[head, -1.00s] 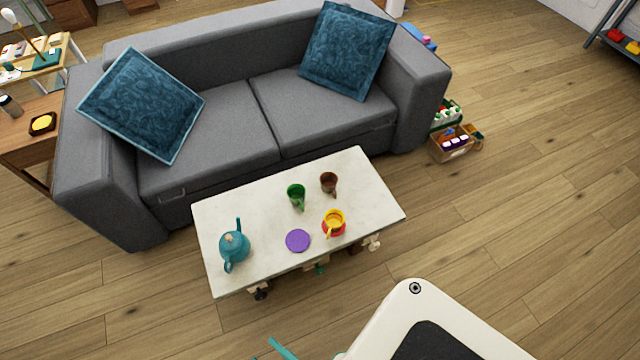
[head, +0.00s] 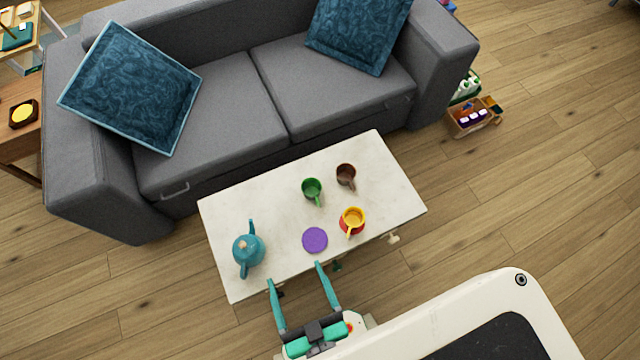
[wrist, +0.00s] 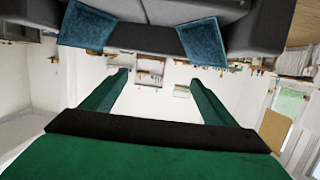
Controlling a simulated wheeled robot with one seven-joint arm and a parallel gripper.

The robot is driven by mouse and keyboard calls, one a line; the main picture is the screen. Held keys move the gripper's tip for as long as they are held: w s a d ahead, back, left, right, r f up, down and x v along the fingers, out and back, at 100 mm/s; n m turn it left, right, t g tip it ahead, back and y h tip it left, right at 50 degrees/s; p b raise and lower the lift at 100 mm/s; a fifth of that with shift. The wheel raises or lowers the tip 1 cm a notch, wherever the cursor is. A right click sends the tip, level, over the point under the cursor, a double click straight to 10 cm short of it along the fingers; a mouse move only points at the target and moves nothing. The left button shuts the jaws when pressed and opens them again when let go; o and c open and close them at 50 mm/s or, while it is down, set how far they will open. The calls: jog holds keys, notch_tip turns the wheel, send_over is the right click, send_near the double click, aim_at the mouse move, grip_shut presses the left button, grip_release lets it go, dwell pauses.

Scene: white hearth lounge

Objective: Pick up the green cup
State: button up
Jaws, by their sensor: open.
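The green cup (head: 312,189) stands upright on the white low table (head: 268,198), near the table's middle toward the sofa side. Its handle points toward the front of the table. My gripper (head: 294,273) is open and empty at the table's front edge, with its two teal fingers pointing toward the table. It is apart from the cup, in front of it. In the wrist view my gripper (wrist: 160,82) shows its two green fingers spread with nothing between them. The cup does not show in the wrist view.
On the table are a brown cup (head: 346,176) right of the green one, a red and yellow cup (head: 352,222), a purple disc (head: 315,240) and a teal teapot (head: 248,249). A grey sofa (head: 225,105) stands behind. Open floor (head: 530,190) lies to the right.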

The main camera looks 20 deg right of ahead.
jog(key=w+d+f+m+h, duration=0.1)
jog(key=w+f, duration=0.3)
jog(key=f, duration=0.3)
jog(key=w+d+f+m+h, duration=0.1)
jog(key=w+f, duration=0.2)
jog(key=f, duration=0.5)
jog(key=m+g+h, duration=0.1)
jog(key=g+h, duration=0.1)
send_near(311, 196)
jog(key=s+a+r, duration=0.3)
jog(key=a+r, duration=0.1)
jog(key=shift+m, duration=0.3)
jog(key=w+d+f, duration=0.2)
jog(key=w, duration=0.1)
jog(key=w+d+f, duration=0.2)
jog(key=w, duration=0.1)
jog(key=w+d+f, duration=0.2)
jog(key=w, duration=0.1)
jog(key=shift+w, duration=0.3)
jog(key=shift+s+d+f+x, duration=0.1)
jog(key=shift+x, duration=0.95)
jog(key=shift+s+d+f+x, duration=0.1)
jog(key=shift+x, duration=0.9)
jog(key=shift+d+f+x, duration=0.1)
jog(key=shift+x, duration=0.95)
jog(key=shift+a, duration=0.1)
jog(key=c, duration=1.2)
jog(key=shift+r, duration=0.15)
